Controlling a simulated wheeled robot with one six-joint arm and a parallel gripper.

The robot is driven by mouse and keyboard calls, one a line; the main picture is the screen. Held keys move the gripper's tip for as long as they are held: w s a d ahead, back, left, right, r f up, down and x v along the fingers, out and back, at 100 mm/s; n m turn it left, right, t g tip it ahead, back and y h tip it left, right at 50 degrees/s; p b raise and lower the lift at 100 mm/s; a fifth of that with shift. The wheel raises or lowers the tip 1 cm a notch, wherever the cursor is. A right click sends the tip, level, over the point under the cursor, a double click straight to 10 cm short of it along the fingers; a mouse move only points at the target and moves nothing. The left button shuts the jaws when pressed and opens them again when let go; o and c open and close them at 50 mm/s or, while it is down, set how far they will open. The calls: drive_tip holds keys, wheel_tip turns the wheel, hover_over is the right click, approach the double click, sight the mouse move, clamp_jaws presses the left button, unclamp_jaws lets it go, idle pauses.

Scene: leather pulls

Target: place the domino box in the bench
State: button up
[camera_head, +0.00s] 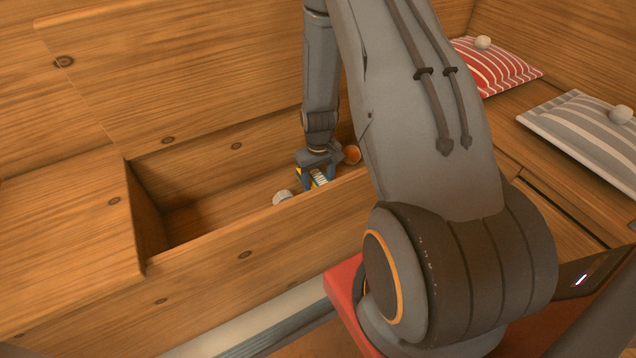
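The bench (270,262) is wooden, and its storage compartment is open at the seat. My gripper (319,178) points down inside the compartment, toward its right end. A small box with white stripes and yellow and blue parts, which looks like the domino box (319,178), is between or right at its fingers. The fingers are small and partly merged with the box, so I cannot tell whether they press on it. The box's underside is hidden behind the bench's front wall, so I cannot see whether it touches the floor.
Inside the compartment, a pale round thing (282,197) lies left of the gripper and an orange-brown round thing (352,155) lies right of it. The compartment's left part is clear. A red striped cushion (497,66) and a grey striped cushion (585,127) lie at right.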

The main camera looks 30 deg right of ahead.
sight(318, 181)
drive_tip(key=o, duration=1.3)
drive_tip(key=shift+c, duration=0.2)
wheel_tip(318, 181, up, 12)
drive_tip(key=p, duration=0.4)
drive_tip(key=shift+r+p, duration=0.15)
drive_tip(key=shift+p, duration=0.15)
drive_tip(key=shift+a, duration=0.1)
drive_tip(key=s+a+r+n, duration=0.25)
drive_tip(key=a+r, duration=0.45)
drive_tip(key=a, duration=0.4)
drive_tip(key=s+a+r+n, duration=0.1)
drive_tip(key=s+a+r, duration=0.2)
drive_tip(key=a+r, duration=0.65)
drive_tip(key=s+a+r+n, duration=0.1)
drive_tip(key=s+a+r, duration=0.1)
drive_tip(key=s+a, duration=0.2)
drive_tip(key=s+a+r+n, duration=0.1)
drive_tip(key=s+a+r, duration=0.2)
drive_tip(key=s, duration=0.7)
drive_tip(key=s+a+r+n+y, duration=0.1)
drive_tip(key=s+a+r, duration=0.2)
drive_tip(key=s+a, duration=0.4)
drive_tip(key=shift+r, duration=0.2)
drive_tip(key=shift+s+a, duration=0.1)
